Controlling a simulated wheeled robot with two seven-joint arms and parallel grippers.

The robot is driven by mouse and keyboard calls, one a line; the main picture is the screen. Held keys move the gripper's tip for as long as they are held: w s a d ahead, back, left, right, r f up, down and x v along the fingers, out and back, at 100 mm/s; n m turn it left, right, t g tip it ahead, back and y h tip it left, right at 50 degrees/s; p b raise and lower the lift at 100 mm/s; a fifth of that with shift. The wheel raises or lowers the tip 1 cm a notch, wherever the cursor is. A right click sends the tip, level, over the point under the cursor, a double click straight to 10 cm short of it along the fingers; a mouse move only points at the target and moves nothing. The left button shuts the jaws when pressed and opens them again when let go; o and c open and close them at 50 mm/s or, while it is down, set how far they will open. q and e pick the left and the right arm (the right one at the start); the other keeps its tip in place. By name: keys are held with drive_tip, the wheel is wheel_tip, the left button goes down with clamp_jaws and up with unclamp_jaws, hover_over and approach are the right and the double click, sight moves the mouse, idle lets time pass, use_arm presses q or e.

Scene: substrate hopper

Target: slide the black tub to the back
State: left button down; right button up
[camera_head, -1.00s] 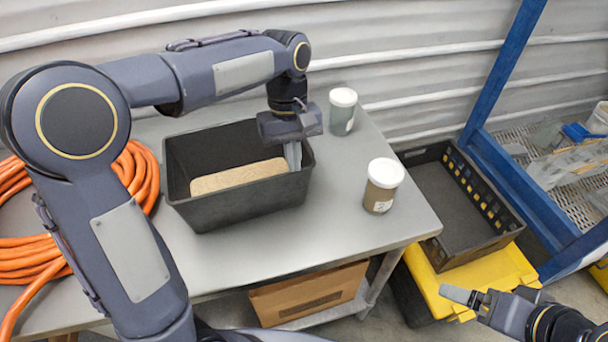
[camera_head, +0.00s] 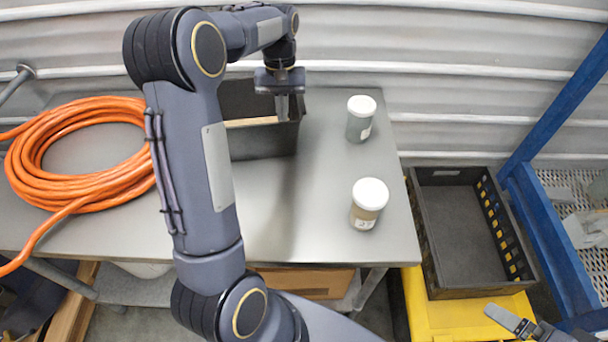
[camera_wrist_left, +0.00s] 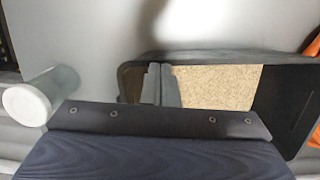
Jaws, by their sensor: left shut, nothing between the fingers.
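The black tub (camera_head: 263,143) stands upright at the back of the grey table, close to the corrugated wall. Pale granular substrate lies in it. My left arm hides its left part in the head view. My left gripper (camera_head: 283,119) is shut and empty, fingers pointing down inside the tub toward its right end. In the left wrist view the shut fingers (camera_wrist_left: 161,92) are within the tub's rim (camera_wrist_left: 225,57), beside the substrate; whether they touch a wall is unclear. My right gripper (camera_head: 510,319) is partly in view at the lower right, away from the table; its opening is unclear.
A grey-green jar (camera_head: 360,120) and a brown jar (camera_head: 368,204), both white-lidded, stand right of the tub. An orange cable coil (camera_head: 75,160) lies at the left. The table (camera_head: 310,225) is clear in front of the tub. A black crate (camera_head: 433,270) sits beyond its right edge.

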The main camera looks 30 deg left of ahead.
use_arm(q)
drive_tip(key=w, duration=0.1)
drive_tip(key=w+a+p, duration=0.2)
drive_tip(key=shift+w+a+f, duration=0.25)
drive_tip(key=shift+f, duration=0.05)
drive_tip(key=shift+r, duration=0.1)
